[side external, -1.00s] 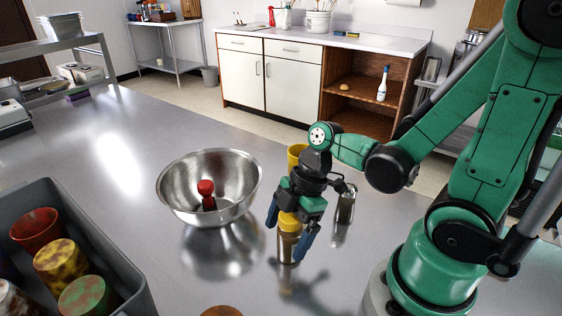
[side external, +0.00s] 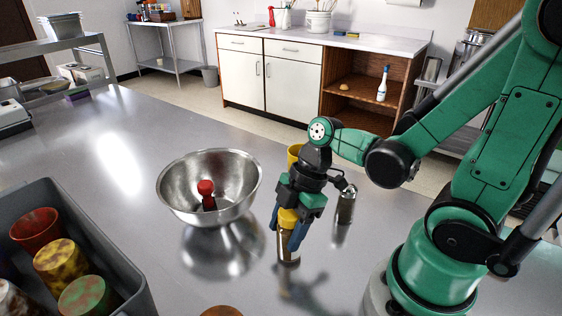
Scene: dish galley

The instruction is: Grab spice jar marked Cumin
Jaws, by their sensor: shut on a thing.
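A spice jar (side external: 288,250) with a yellow lid and a clear body with brownish contents stands upright on the metal counter. No label can be read on it from this side, so I cannot tell whether it says Cumin. My gripper (side external: 288,240) points down over the jar, with its blue fingers closed against the jar's two sides near the lid. The fingers hide part of the jar. Its base appears to be on the counter.
A steel bowl (side external: 170,200) with a red-topped item (side external: 206,190) inside stands left of my gripper. A metal-topped shaker (side external: 346,207) and a yellow object (side external: 294,153) stand close behind. A grey bin (side external: 118,255) with several cups is at the front left.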

